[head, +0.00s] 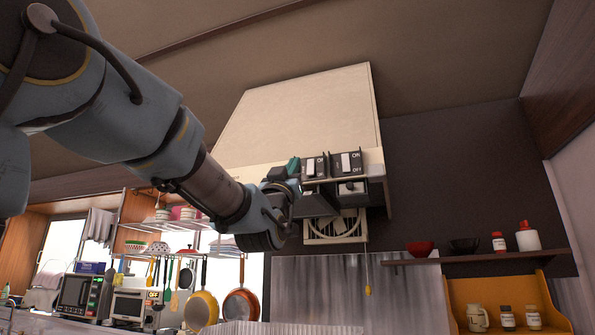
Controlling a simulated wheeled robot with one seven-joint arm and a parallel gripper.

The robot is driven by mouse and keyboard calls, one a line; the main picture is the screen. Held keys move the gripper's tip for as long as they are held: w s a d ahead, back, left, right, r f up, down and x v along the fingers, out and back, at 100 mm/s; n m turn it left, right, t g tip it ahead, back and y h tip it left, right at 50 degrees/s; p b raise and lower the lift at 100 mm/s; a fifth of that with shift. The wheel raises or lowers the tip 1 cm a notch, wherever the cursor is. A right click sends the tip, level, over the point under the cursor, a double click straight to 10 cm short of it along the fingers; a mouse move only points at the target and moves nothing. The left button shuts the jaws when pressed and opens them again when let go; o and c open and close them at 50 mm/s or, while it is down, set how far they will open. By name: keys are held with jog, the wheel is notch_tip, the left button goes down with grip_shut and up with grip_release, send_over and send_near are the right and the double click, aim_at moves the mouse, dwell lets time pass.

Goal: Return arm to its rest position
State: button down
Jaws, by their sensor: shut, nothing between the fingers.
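My arm reaches in from the upper left of the head view. My gripper (322,203) is at its end, close below the black ON/OFF switches (328,165) on the front of the pale range hood (300,115). The fingers are dark and hard to separate from the dark switch housings. They look shut, with no held object visible. I cannot tell whether the gripper touches the hood or switches.
A wire rack (165,222) with bowls stands at left, above hanging pans (241,303) and a microwave (75,292). A wall shelf (480,257) with bowls and bottles is at right. A pull cord (367,275) hangs under the hood. Open space lies right of the hood.

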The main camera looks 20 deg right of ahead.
jog(key=shift+s+a+f, duration=0.2)
jog(key=shift+a, duration=0.05)
dwell(0.4)
jog(key=w+a+f+n+g+y, duration=0.1)
jog(key=w+a+f+y, duration=0.1)
jog(key=w+f+y, duration=0.5)
jog(key=w+a+f+n+g+y, duration=0.15)
jog(key=w+f, duration=0.25)
jog(key=f, duration=0.8)
jog(key=w+a+f+n+g+y, duration=0.1)
jog(key=w+a+f+g+y, duration=0.15)
jog(key=f, duration=0.55)
jog(key=w+a+f+g+y, duration=0.1)
jog(key=a+f, duration=0.3)
jog(key=f, duration=0.4)
jog(key=s+a+f+n+g+y, duration=0.1)
jog(key=s+a+f+g+y, duration=0.25)
jog(key=a+f, duration=0.5)
jog(key=s+a+f+n+g+y, duration=0.15)
jog(key=s+a+f+g, duration=0.3)
jog(key=f, duration=0.65)
jog(key=s+a+f+n+g+y, duration=0.1)
jog(key=s+a+f+g, duration=0.3)
jog(key=s+a+f, duration=0.4)
jog(key=s+f, duration=0.1)
jog(key=s, duration=0.3)
jog(key=shift+a+g+y, duration=0.15)
jog(key=shift+g+y, duration=0.25)
